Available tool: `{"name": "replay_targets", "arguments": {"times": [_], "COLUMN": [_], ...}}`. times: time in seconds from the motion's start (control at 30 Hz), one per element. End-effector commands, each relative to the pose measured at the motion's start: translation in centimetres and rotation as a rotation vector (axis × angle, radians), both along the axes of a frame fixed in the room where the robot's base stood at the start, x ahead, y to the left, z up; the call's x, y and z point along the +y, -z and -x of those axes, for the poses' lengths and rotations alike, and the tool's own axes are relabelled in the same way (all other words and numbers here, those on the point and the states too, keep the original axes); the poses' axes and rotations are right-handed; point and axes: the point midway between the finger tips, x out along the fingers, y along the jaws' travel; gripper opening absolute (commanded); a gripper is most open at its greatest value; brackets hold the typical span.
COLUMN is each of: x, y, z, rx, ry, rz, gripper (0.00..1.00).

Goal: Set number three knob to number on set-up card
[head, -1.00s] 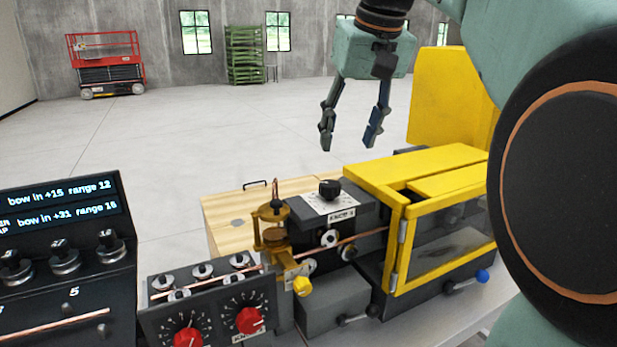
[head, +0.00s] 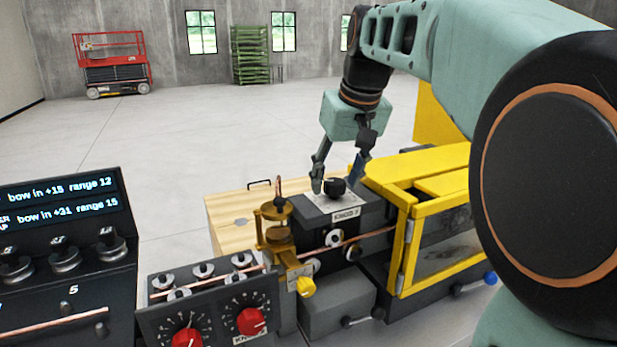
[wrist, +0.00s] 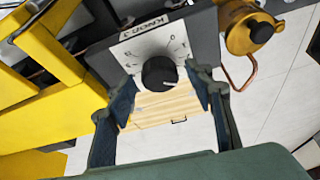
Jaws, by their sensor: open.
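The knob labelled KNOB 3 (head: 335,187) is a black round knob on a white dial plate on top of a dark block. It also shows in the wrist view (wrist: 159,74), with dial marks around it and a light pointer line on its top. My gripper (head: 337,188) is open above the dial, its fingers on either side of the knob. In the wrist view the fingertips (wrist: 163,85) stand left and right of the knob, and I cannot tell whether they touch it. I see no set-up card that I can make out.
A yellow guard box (head: 430,190) stands close right of the dial. A brass fitting (head: 275,225) stands close left. A panel with red knobs (head: 250,321) and a black display console (head: 65,250) are at lower left. A wooden box (head: 228,220) is behind.

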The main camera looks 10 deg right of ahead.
Motion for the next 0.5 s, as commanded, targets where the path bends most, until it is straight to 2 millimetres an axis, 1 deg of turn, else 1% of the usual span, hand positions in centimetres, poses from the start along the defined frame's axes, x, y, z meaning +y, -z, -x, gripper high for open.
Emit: {"name": "replay_targets", "arguments": {"times": [0.2,0.5], "x": [0.02,0.01], "y": [0.03,0.01], "z": [-0.01,0.0], "rx": [0.0,0.0], "ry": [0.0,0.0], "rz": [0.0,0.0], "gripper": [0.48,0.15]}}
